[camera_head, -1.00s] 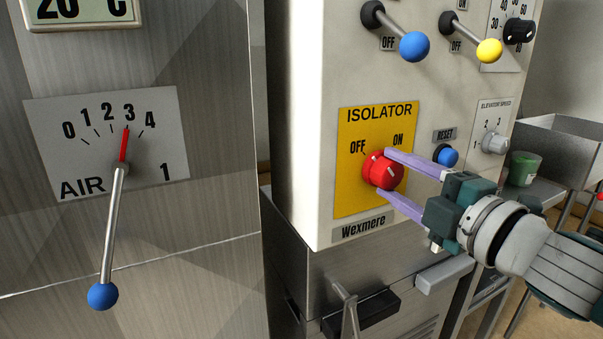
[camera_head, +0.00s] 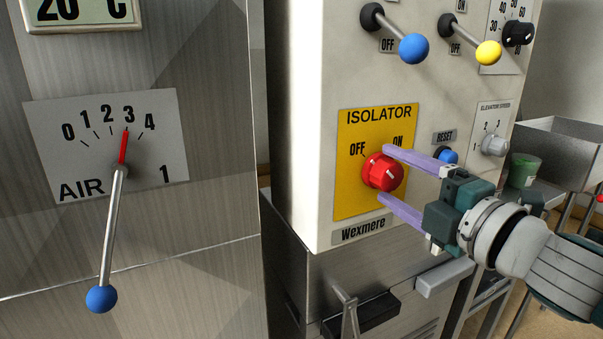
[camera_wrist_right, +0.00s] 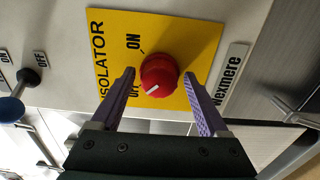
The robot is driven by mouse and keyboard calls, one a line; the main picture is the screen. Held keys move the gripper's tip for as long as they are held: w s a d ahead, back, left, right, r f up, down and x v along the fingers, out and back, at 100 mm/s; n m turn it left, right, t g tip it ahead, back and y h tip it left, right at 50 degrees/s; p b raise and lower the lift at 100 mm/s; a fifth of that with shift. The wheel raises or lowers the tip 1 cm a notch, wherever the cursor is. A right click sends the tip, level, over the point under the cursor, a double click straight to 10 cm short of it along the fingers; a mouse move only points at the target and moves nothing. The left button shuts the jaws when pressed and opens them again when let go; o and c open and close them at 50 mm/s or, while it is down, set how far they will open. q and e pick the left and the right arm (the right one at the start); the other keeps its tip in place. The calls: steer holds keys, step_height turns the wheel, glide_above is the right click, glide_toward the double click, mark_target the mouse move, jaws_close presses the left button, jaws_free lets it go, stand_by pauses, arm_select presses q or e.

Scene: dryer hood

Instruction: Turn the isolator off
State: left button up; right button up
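The red isolator knob (camera_head: 381,172) sits on a yellow plate (camera_head: 350,200) with OFF at upper left and ON at upper right. It also shows in the right wrist view (camera_wrist_right: 160,72), where its white mark lies on the side toward the OFF label. My right gripper (camera_head: 384,174) is open, its two purple fingers above and below the knob. In the right wrist view the fingertips (camera_wrist_right: 160,74) flank the knob with a gap on each side. The upper finger passes just below the ON label in the head view. My left gripper is not in view.
Above the plate are a blue-ball lever (camera_head: 413,48) and a yellow-ball lever (camera_head: 488,52). A blue reset button (camera_head: 447,156) is close behind the upper finger. A grey elevator speed knob (camera_head: 494,145) is to its right. The air lever (camera_head: 102,298) is far left.

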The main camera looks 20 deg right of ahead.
steer(key=shift+o, duration=0.5)
steer(key=s, duration=1)
steer(key=shift+d, duration=0.4)
